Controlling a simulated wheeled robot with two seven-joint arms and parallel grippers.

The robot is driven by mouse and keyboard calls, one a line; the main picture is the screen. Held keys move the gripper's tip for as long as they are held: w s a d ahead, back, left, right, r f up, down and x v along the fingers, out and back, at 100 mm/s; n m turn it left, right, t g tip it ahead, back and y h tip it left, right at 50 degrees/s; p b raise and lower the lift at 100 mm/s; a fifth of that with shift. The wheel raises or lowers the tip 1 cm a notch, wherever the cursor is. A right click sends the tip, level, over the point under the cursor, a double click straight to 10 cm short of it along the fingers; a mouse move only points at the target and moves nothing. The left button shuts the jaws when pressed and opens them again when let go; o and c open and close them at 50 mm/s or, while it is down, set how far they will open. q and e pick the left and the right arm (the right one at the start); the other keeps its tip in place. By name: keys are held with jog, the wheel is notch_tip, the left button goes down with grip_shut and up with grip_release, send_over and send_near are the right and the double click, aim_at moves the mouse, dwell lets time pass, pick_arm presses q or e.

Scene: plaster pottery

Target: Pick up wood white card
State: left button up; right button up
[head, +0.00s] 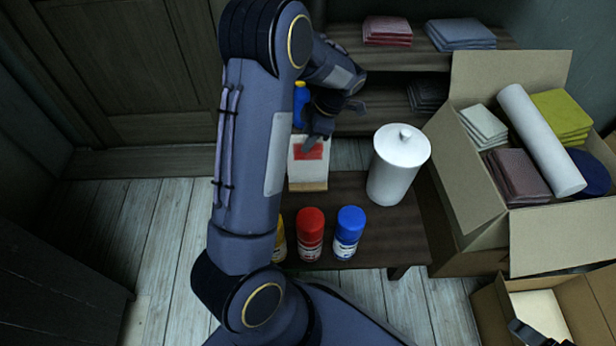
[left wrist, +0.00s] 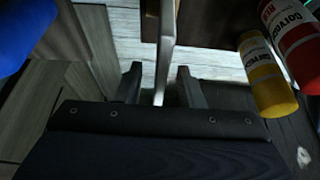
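The wood white card (head: 309,174) stands on the dark low table in the head view, a pale panel with a red patch and a wooden strip at its front. In the left wrist view the card (left wrist: 164,55) shows edge-on as a thin pale strip. My left gripper (head: 318,141) is at the card's upper edge. In the left wrist view its two fingers (left wrist: 158,80) are apart, one on each side of the strip, with gaps showing. A dark part at the head view's lower right corner may be my right gripper (head: 530,336); its fingers are not clear.
A white lidded canister (head: 399,165) stands right of the card. Red (head: 311,234), blue (head: 348,232) and yellow (head: 280,238) spray cans stand in front. A blue bottle (head: 300,103) is behind. An open cardboard box (head: 462,178) of folded cloths is at right.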

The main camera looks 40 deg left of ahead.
pick_arm(q)
jog(key=shift+f, duration=0.25)
dwell(0.5)
grip_shut()
dwell(1.4)
